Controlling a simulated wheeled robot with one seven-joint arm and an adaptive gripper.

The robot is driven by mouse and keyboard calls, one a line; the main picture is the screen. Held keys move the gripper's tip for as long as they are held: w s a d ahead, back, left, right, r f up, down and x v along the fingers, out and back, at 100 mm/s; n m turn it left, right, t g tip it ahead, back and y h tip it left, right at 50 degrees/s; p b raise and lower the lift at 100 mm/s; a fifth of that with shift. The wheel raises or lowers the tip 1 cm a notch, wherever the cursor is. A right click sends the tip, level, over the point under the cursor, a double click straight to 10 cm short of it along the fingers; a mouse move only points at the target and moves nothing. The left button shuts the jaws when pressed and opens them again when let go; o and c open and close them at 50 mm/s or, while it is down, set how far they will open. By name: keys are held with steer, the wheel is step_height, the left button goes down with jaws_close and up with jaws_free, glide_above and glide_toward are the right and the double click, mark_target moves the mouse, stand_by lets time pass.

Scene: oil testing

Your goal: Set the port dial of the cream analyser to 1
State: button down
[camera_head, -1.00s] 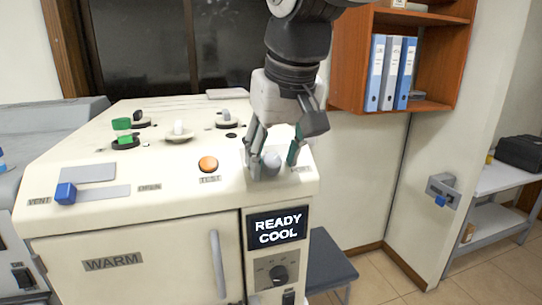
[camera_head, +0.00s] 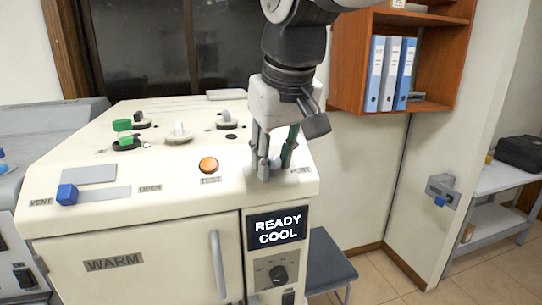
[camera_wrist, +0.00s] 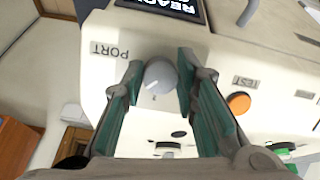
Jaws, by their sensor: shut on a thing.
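The cream analyser (camera_head: 130,222) fills the left and middle of the head view. Its port dial (camera_wrist: 160,80) is a grey round knob beside the PORT label (camera_wrist: 110,49) in the wrist view, with a small pale mark on its face. My gripper (camera_head: 271,172) points down over the dial at the analyser's right front top corner. Its fingers (camera_wrist: 158,78) stand on both sides of the dial and are shut on it. In the head view the fingers hide most of the dial. Numbers around the dial cannot be read.
The orange TEST button (camera_head: 208,165) is just left of my gripper. Several other knobs sit farther back on the top. A blue slider (camera_head: 67,194) is at the left. The display (camera_head: 277,229) reads READY COOL, with a dark knob (camera_head: 278,274) below. A shelf (camera_head: 350,60) stands behind.

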steer(key=n+p, duration=0.1)
steer(key=n, duration=0.3)
steer(key=shift+n+t+h, duration=0.3)
steer(key=shift+h, duration=0.1)
steer(key=n+p, duration=0.1)
steer(key=n, duration=0.3)
steer(key=shift+t+h, duration=0.4)
steer(key=n+t+p, duration=0.1)
steer(key=n, duration=0.4)
steer(key=shift+s+a+p, duration=0.1)
steer(key=shift+p, duration=0.2)
steer(key=shift+n+t+p, duration=0.4)
steer(key=shift+n+p, duration=0.15)
steer(key=shift+n, duration=1.65)
steer(key=shift+f, duration=0.1)
steer(key=c, duration=1.3)
jaws_free()
steer(key=v, duration=1.2)
steer(key=shift+a, duration=0.1)
